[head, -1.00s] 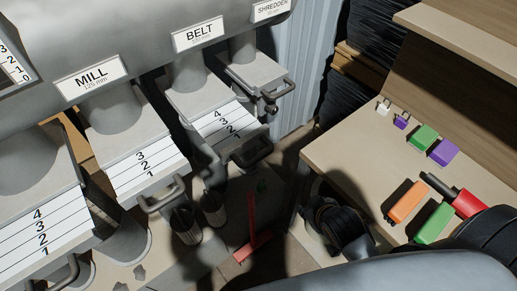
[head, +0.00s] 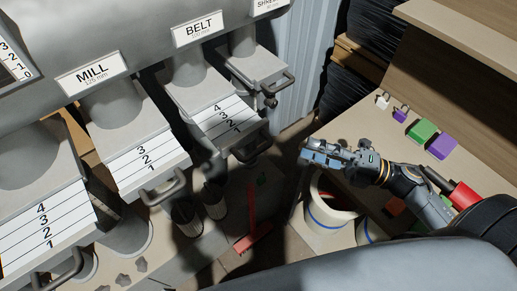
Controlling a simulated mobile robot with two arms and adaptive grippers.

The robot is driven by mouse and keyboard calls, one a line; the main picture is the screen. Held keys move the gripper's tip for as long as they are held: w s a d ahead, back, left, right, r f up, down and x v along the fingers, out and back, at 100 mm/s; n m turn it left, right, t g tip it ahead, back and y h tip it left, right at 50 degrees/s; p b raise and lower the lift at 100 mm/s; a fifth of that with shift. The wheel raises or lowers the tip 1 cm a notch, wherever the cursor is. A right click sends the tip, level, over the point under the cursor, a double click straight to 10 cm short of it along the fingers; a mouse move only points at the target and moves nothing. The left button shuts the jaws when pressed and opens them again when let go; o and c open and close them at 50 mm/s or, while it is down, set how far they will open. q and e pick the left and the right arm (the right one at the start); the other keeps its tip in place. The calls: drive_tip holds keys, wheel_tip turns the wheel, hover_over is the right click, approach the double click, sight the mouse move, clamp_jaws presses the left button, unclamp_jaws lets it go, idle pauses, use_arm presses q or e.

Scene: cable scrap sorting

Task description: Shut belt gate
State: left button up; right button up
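The belt gate (head: 222,117) is a pale sliding plate under the BELT sign (head: 199,29). My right gripper (head: 306,153) reaches in from the right over the bench edge, pointing left at the handle. A clear gap lies between the gripper and the handle, and nothing shows in it. Its fingers look close together, but their opening is unclear. My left gripper is out of view.
The mill gate (head: 146,165) is drawn out on the left, and the shredder gate handle (head: 284,83) juts out behind. The bench (head: 363,123) holds purple and green blocks (head: 424,131). A white bucket (head: 325,214) stands below my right gripper. A red stand (head: 252,215) is on the floor.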

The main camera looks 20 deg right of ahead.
sight(258, 150)
drive_tip(key=w+a+n+g+p, duration=0.1)
drive_tip(key=a, duration=0.3)
drive_tip(key=a+r+n+g+y+p, duration=0.1)
drive_tip(key=a+p, duration=0.1)
drive_tip(key=a, duration=0.2)
drive_tip(key=w+a+n+g+p, duration=0.1)
drive_tip(key=a+p, duration=0.1)
drive_tip(key=a, duration=0.1)
drive_tip(key=shift+w+a+r, duration=0.3)
drive_tip(key=shift+a, duration=0.1)
drive_tip(key=shift+w+a, duration=0.15)
drive_tip(key=shift+a, duration=0.25)
drive_tip(key=shift+f, duration=0.1)
clamp_jaws()
